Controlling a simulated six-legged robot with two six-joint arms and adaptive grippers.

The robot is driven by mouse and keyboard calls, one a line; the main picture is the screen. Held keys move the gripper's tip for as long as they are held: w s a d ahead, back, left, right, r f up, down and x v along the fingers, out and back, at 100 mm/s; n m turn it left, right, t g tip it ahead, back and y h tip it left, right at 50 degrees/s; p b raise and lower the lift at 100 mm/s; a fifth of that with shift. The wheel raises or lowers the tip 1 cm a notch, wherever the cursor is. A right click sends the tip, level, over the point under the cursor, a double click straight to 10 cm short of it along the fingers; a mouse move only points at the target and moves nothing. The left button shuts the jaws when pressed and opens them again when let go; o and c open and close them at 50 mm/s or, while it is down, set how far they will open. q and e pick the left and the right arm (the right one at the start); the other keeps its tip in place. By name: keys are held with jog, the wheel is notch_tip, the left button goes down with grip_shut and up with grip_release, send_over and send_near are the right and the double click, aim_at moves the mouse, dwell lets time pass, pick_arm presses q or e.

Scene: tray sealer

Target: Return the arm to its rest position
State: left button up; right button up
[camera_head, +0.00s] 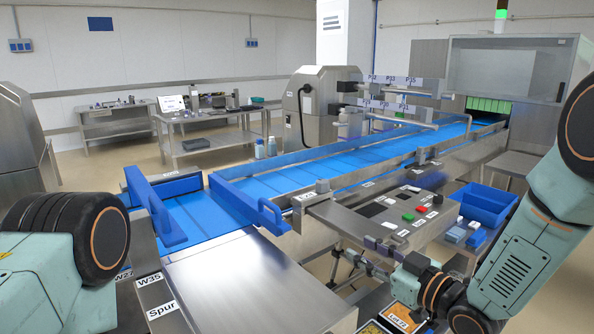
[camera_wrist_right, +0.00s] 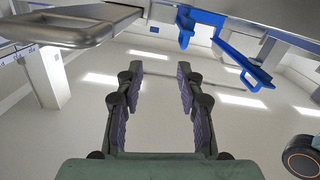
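My right arm comes in from the right in the head view. Its right gripper (camera_head: 362,260) is beside the front edge of the control panel (camera_head: 382,213), low in the picture. In the right wrist view the two fingers of the right gripper (camera_wrist_right: 160,72) stand apart with nothing between them. My left arm shows only as a large link and joint at the lower left of the head view. The left gripper is outside both views.
A blue conveyor (camera_head: 345,163) runs back to the sealer housing (camera_head: 505,62). Blue guide rails (camera_head: 243,202) stand on its near end. A blue bin (camera_head: 484,204) sits right of the panel, near my right arm. A metal handle (camera_wrist_right: 85,30) shows close in the wrist view.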

jog(key=s+d+f+m+g+h+b, duration=0.1)
jog(key=s+f+m+g+h, duration=0.1)
jog(key=s+f, duration=0.35)
jog(key=s+d+f+m+g+h, duration=0.1)
jog(key=s+f+m+h, duration=0.15)
jog(key=f, duration=0.65)
jog(key=s+d+f+m+g+h+b, duration=0.1)
jog(key=s+f+g+h, duration=0.1)
jog(key=s+f, duration=0.45)
jog(key=s+d+f+m+g+h, duration=0.1)
jog(key=s+f+g, duration=0.2)
jog(key=s, duration=0.5)
jog(key=s+d+f+m+g+h+b, duration=0.1)
jog(key=s+d+f+g, duration=0.1)
jog(key=s, duration=0.7)
jog(key=s+d+f+m+g+h, duration=0.2)
jog(key=s+f, duration=0.4)
jog(key=s, duration=0.3)
jog(key=shift+s+f+g, duration=0.15)
jog(key=shift+f+g, duration=0.2)
jog(key=shift+g, duration=0.55)
